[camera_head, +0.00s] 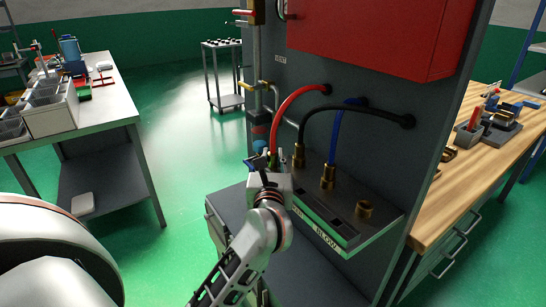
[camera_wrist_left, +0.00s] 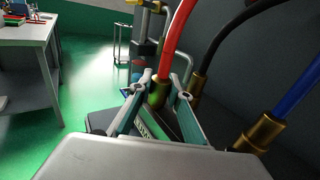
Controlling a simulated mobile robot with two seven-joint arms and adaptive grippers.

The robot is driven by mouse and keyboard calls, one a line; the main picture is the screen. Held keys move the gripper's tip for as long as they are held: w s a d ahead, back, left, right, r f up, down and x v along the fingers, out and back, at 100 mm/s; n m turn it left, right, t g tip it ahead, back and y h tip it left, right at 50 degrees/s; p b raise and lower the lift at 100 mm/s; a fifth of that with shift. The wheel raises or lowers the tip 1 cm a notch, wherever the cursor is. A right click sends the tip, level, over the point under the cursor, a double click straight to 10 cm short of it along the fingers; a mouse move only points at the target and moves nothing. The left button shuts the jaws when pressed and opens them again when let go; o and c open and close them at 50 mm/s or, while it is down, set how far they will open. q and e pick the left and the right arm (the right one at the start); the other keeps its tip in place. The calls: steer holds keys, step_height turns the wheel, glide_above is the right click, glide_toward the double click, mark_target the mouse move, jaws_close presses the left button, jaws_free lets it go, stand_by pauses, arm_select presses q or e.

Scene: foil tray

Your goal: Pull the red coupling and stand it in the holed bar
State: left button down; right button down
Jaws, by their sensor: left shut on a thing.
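The red hose (camera_head: 296,100) arches from the grey panel down to its brass coupling (camera_wrist_left: 158,92), which sits between my left gripper's fingers. My left gripper (camera_head: 268,164) is shut on this coupling at the left end of the ledge; the fingers also show in the left wrist view (camera_wrist_left: 158,98). The gripper mostly hides the coupling in the head view, and I cannot tell whether it is still seated below. A dark bar with slot-like openings (camera_head: 322,222), probably the holed bar, runs along the ledge front beside my wrist. My right gripper is not in view.
Black (camera_head: 345,109) and blue (camera_head: 335,140) hoses stand in brass fittings to the right, close to my gripper. A bare brass fitting (camera_head: 364,210) is farther right. A red box (camera_head: 375,35) hangs above. A wooden bench (camera_head: 460,160) is at right, a grey table (camera_head: 110,103) at left.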

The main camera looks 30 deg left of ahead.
arm_select(q)
steer(key=c, duration=1.8)
jaws_free()
steer(key=v, duration=1.2)
steer(key=shift+d, duration=0.1)
